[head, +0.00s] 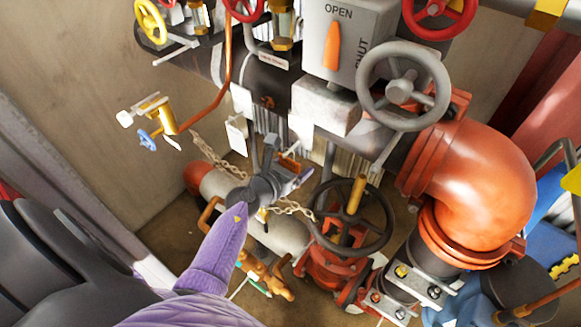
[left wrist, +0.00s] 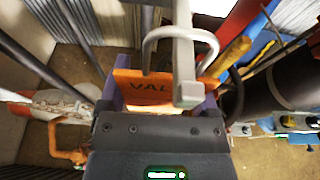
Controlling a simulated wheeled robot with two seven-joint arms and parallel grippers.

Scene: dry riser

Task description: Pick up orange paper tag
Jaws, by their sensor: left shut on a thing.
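The orange paper tag (left wrist: 138,90), with dark letters reading "VAL", lies between the purple fingers of my left gripper in the left wrist view. A grey bent bar with a square end (left wrist: 187,60) crosses in front of it and hides part of the lettering. In the head view my left gripper (head: 289,174) is near the middle, in front of the pipework, and shut on the tag. Only a small orange-brown edge of the tag (head: 291,151) shows there. My right gripper is not in view.
A pale chain (head: 292,208) hangs close below my left gripper. A dark handwheel (head: 350,217) stands just right of it, with a large orange pipe elbow (head: 478,188) further right. A grey OPEN/SHUT box (head: 340,40) is above. Bare floor shows at lower left of the pipes.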

